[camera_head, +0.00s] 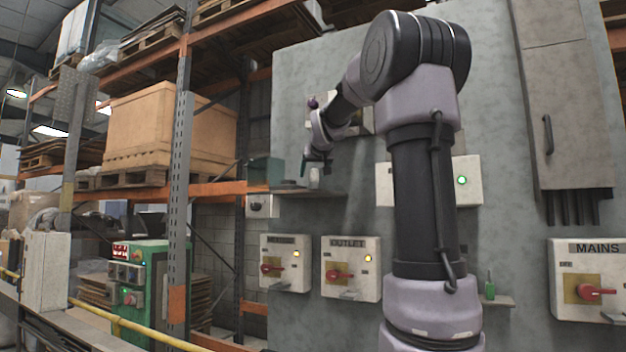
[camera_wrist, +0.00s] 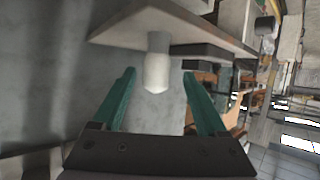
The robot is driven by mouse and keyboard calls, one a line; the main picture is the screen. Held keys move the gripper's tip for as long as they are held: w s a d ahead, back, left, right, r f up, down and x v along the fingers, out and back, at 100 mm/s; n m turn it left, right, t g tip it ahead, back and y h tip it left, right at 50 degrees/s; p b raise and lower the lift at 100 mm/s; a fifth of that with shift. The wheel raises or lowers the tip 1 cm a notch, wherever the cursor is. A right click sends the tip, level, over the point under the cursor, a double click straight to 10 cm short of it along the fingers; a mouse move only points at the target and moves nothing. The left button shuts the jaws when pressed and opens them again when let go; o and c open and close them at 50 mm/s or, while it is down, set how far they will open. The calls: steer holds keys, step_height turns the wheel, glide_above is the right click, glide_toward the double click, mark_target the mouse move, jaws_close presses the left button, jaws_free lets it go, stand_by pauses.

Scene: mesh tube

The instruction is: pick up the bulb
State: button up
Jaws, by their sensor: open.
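The bulb (camera_wrist: 157,72) is white with a grey base and stands on a small wall shelf (camera_wrist: 120,33), which appears turned over in the wrist view. In the head view the bulb (camera_head: 314,178) is small and pale, upright near the middle of the shelf (camera_head: 325,192). My gripper (camera_wrist: 159,76) is open, with its two green fingers on either side of the bulb's line of sight. No contact with the bulb shows. In the head view my gripper (camera_head: 316,160) is just above the bulb, its fingers pointing downward.
A dark green box (camera_head: 265,172) sits at the shelf's left end. Below are switch boxes with red handles (camera_head: 285,264) (camera_head: 350,269). A grey wall panel (camera_head: 300,120) stands close behind. An orange storage rack (camera_head: 180,150) is at left.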

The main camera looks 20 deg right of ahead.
mark_target(312, 177)
steer(key=x, duration=0.5)
steer(key=shift+d+r, duration=0.15)
steer(key=shift+d, duration=0.1)
jaws_close()
steer(key=shift+r, duration=0.1)
